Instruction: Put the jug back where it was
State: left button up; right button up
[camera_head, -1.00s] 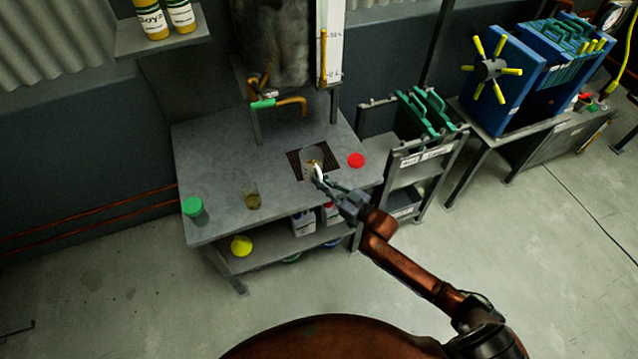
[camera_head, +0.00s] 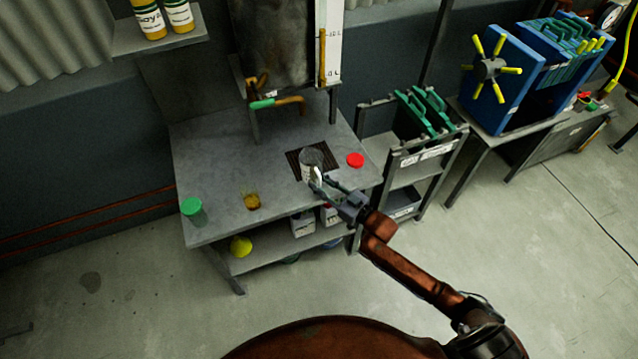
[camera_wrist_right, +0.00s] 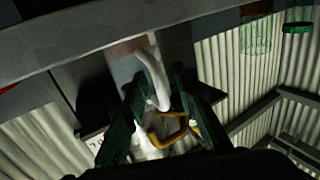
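The jug (camera_head: 311,157) is a grey, see-through vessel with a white handle. It appears upright on the dark grate (camera_head: 296,167) of the metal table (camera_head: 225,150). My right gripper (camera_head: 321,182) is at the handle on the near side of the jug. In the right wrist view the white handle (camera_wrist_right: 154,78) lies between the spread dark green fingers (camera_wrist_right: 160,92), with a gap visible beside it. My left gripper is not in view.
A small glass with amber contents (camera_head: 252,201) and a green-lidded jar (camera_head: 194,211) stand to the left. A red lid (camera_head: 355,160) lies right of the grate. A green-handled tap (camera_head: 263,104) juts out behind.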

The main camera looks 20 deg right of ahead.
jog(key=shift+s+r, duration=0.1)
jog(key=shift+r, duration=0.05)
jog(key=p+v, duration=0.2)
jog(key=v, duration=1)
jog(key=s+d+f+m+g+h, duration=0.1)
jog(key=s+d+f+h, duration=0.15)
jog(key=f, duration=0.55)
jog(key=s+d+f+m+g+h, duration=0.15)
jog(key=d+f, duration=0.25)
jog(key=f, duration=0.4)
jog(key=s+d+f+g+h, duration=0.1)
jog(key=s+d+f+h, duration=0.15)
jog(key=f, duration=0.55)
jog(key=s+d+f+m+g+h, duration=0.1)
jog(key=s+d+f+g, duration=0.1)
jog(key=s+f, duration=0.65)
jog(key=s+d+f+m+g+h, duration=0.1)
jog(key=s+d+f+g, duration=0.1)
jog(key=s+f, duration=0.65)
jog(key=s+a+f+g, duration=0.2)
jog(key=s+f, duration=0.3)
jog(key=s, duration=0.6)
jog(key=s+a+f+g, duration=0.3)
jog(key=s+f, duration=0.2)
jog(key=s, duration=0.7)
jog(key=s+a+f+g, duration=0.2)
jog(key=s+f, duration=0.4)
jog(key=s, duration=0.5)
jog(key=shift+s+a+g, duration=0.4)
jog(key=shift+g, duration=0.35)
